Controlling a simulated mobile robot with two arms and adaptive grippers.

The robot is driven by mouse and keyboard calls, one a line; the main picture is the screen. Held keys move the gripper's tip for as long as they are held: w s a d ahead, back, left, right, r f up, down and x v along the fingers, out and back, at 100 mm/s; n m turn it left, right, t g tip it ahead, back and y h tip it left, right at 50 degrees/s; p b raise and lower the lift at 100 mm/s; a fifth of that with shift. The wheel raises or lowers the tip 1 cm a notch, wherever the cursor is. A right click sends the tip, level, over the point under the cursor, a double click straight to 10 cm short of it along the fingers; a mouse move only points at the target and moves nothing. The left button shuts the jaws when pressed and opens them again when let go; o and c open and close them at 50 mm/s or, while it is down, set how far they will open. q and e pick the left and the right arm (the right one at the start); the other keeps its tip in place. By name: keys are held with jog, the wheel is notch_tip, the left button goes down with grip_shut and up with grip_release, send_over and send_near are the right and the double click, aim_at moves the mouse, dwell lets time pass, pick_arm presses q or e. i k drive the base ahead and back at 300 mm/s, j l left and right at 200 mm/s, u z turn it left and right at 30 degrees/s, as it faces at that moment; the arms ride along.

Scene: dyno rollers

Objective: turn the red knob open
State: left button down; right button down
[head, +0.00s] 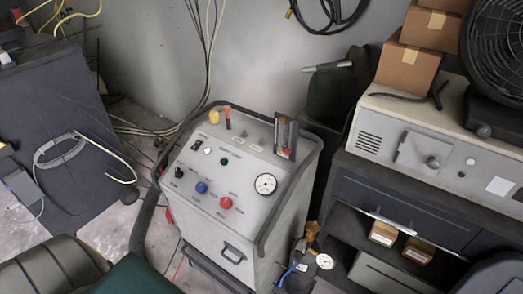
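The red knob (225,203) is on the sloped top panel of a light grey wheeled machine (205,222) in the middle of the head view. A similar blue knob (201,188) sits just to its upper left, and a round white gauge (265,184) is to its upper right. The red knob is in plain sight with nothing over it. It is too small to tell which way it is turned. Neither of my grippers shows in this view.
A grey cabinet (430,165) with brown boxes (407,67) and a black fan (497,50) stands at right. A thick black hose (146,215) runs along the machine's left side. A gas bottle with a brass valve (305,252) stands at its right. A dark cabinet (55,125) is at left.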

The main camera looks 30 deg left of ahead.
aim_at(227, 204)
jog(key=j+z, duration=0.1)
jog(key=j, duration=0.3)
jog(key=k+j, duration=0.15)
jog(key=j, duration=0.25)
jog(key=j+z, duration=0.15)
jog(key=j, duration=0.25)
jog(key=k+j+z, duration=0.1)
jog(key=j, duration=0.3)
jog(key=k+j, duration=0.15)
jog(key=j, duration=0.25)
jog(key=k+j+z, duration=0.15)
jog(key=j, duration=0.2)
